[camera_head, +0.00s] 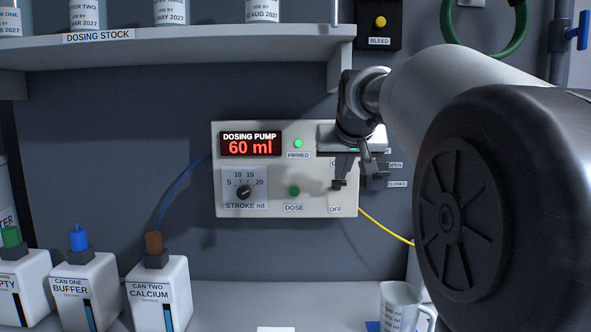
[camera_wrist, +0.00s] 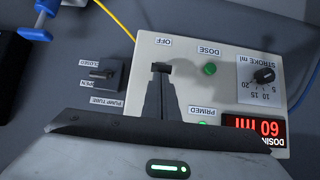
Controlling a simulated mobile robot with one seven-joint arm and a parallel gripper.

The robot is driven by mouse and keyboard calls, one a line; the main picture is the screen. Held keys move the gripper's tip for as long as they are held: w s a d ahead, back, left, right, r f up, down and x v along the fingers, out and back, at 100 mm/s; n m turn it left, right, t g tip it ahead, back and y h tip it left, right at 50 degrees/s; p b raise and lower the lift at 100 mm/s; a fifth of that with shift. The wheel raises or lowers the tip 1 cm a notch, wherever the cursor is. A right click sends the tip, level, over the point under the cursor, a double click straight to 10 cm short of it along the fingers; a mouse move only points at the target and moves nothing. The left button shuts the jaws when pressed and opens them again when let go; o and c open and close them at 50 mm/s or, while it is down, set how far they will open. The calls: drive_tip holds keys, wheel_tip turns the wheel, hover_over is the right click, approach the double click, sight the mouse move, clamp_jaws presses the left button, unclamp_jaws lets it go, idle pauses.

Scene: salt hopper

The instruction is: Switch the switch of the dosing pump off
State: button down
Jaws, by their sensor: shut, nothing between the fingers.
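The dosing pump (camera_head: 270,172) is a pale panel on the back wall, with a lit red display reading 60 ml. Its dark switch shows in the wrist view (camera_wrist: 161,67), just above the OFF label (camera_head: 335,209) on the panel's lower right. My gripper (camera_head: 341,178) is shut and empty, in front of this right part of the panel. In the upside-down wrist view the closed fingertips (camera_wrist: 159,80) are right at the switch. They hide much of it, and I cannot tell contact or which way it is set.
The green PRIMED lamp (camera_head: 298,143) and DOSE button (camera_head: 294,191) are left of my gripper. The pump tube lever (camera_wrist: 103,74) sits close beside the panel. A shelf (camera_head: 180,48) is above; a jug (camera_head: 402,307) and cans (camera_head: 158,290) stand below.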

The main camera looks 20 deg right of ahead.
drive_tip(key=shift+s+a+f+b, duration=0.1)
drive_tip(key=shift+s+f+b, duration=0.25)
drive_tip(key=shift+f, duration=0.15)
drive_tip(key=shift+s+a+f+b, duration=0.1)
drive_tip(key=shift+s+f+b, duration=0.1)
drive_tip(key=shift+f+b, duration=0.2)
drive_tip(key=shift+s+a+f+b, duration=0.1)
drive_tip(key=shift+s+f+b, duration=0.1)
drive_tip(key=shift+f+b, duration=0.8)
drive_tip(key=shift+s+f+b, duration=0.2)
drive_tip(key=shift+f+b, duration=0.15)
drive_tip(key=shift+f, duration=1.25)
drive_tip(key=shift+r, duration=0.1)
drive_tip(key=shift+r+p, duration=0.7)
drive_tip(key=shift+r, duration=0.05)
